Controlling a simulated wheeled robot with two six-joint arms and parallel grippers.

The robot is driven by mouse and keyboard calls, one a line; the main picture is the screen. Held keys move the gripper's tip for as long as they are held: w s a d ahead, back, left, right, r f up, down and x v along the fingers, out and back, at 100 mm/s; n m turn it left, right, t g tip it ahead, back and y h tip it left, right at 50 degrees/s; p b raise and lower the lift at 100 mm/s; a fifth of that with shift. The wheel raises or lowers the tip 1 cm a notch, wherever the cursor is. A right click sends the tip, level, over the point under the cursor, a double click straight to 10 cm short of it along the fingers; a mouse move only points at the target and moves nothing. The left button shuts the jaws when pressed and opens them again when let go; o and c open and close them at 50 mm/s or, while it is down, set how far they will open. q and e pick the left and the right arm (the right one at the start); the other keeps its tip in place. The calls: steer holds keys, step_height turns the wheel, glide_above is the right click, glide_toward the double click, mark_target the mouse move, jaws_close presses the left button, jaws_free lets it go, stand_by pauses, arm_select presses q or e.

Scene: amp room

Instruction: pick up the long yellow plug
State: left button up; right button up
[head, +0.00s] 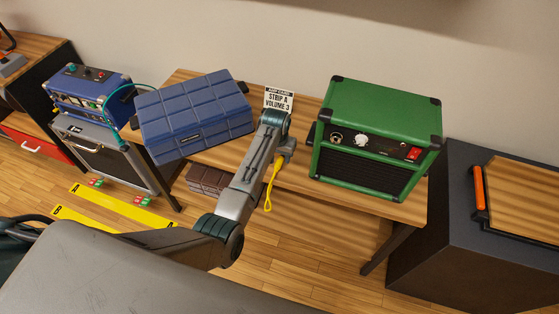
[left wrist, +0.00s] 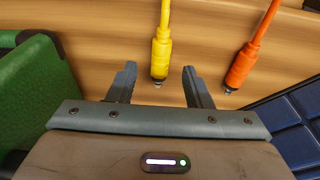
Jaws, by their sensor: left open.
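In the left wrist view, the yellow plug (left wrist: 161,52) has a ribbed sleeve and a metal tip, with its yellow cord running up out of the picture. My left gripper (left wrist: 159,70) is open, one finger on each side of the plug's lower end, with a gap on both sides. In the head view, my left gripper (head: 286,151) is at the wooden table between the blue case and the green amp, partly hidden by my arm. A yellow cord (head: 269,190) with a loop shows just below it. My right gripper is not in view.
An orange plug (left wrist: 239,66) is just right of my left gripper in the wrist view. The green amp (head: 372,135) and blue quilted case (head: 195,113) flank the gripper. A small sign (head: 279,98) stands behind on the wooden table (head: 390,206).

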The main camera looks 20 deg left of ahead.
mark_target(280, 162)
arm_select(q)
steer(key=shift+w+f, duration=0.15)
steer(key=shift+f, duration=0.55)
steer(key=shift+w+f, duration=0.1)
steer(key=shift+f, duration=0.55)
steer(key=shift+c, duration=0.3)
jaws_close()
steer(key=shift+r, duration=0.15)
